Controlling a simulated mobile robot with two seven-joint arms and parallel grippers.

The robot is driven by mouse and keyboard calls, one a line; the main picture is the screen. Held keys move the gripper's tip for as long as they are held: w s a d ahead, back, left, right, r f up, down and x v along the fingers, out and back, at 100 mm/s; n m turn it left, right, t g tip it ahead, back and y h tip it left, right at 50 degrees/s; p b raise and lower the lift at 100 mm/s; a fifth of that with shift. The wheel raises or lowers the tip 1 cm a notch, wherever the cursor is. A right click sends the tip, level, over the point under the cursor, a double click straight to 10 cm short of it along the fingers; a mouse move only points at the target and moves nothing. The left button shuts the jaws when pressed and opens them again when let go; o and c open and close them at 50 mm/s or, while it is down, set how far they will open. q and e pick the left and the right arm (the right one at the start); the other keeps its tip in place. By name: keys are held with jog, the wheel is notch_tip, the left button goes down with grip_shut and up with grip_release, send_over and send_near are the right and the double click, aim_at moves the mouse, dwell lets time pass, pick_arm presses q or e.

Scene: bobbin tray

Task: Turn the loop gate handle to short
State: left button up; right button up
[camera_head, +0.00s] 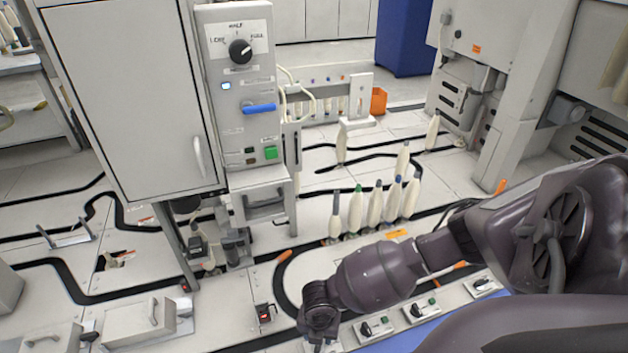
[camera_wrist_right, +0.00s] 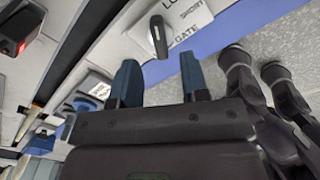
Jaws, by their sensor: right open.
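The loop gate handle (camera_wrist_right: 158,36) shows in the right wrist view as a small dark lever on a white plate (camera_wrist_right: 193,14). The plate reads "SHORT" and "GATE", and part of its lettering is cut off. The lever stands nearly upright in that picture, beside the "SHORT" lettering. My right gripper (camera_wrist_right: 157,64) is open and empty. Its two blue fingertips are either side of the lever's line, a little short of it and apart from it. In the head view my right wrist (camera_head: 320,312) hides the fingers and this handle. My left gripper is not in view.
Similar switch boxes (camera_head: 421,309) line the table's front edge, right of my right wrist. Several pale bobbins (camera_head: 375,208) stand behind my right forearm. A control panel (camera_head: 238,100) with a black knob (camera_head: 240,51) and a grey cabinet (camera_head: 130,100) rise at the left.

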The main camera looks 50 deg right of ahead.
jog(key=shift+f+b, duration=0.75)
jog(key=shift+f, duration=1.6)
jog(key=shift+c, duration=0.4)
grip_shut()
